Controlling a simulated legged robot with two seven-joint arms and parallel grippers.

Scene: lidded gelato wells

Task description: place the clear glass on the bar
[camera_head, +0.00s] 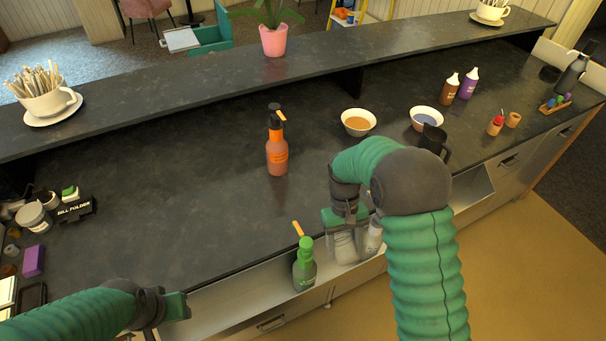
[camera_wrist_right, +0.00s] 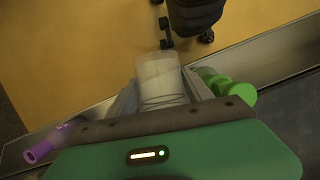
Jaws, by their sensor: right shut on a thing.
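The clear glass (camera_wrist_right: 162,80) is between the two fingers of my right gripper (camera_wrist_right: 160,92) in the right wrist view. In the head view my right gripper (camera_head: 346,234) is at the counter's front edge, over the metal bottle trough, with the pale glass (camera_head: 345,247) partly hidden by the fingers and wrist. The dark bar counter (camera_head: 200,215) lies beyond it, with a raised dark ledge (camera_head: 180,95) along its far side. My left gripper (camera_head: 172,307) is at the lower left by the front edge; its finger opening does not show clearly.
A green bottle (camera_head: 304,268) and a grey bottle (camera_head: 373,238) stand in the trough (camera_head: 235,300) beside the right gripper. An orange bottle (camera_head: 277,155), two bowls (camera_head: 358,122) and a black mug (camera_head: 433,141) stand on the counter. The counter's left middle is clear.

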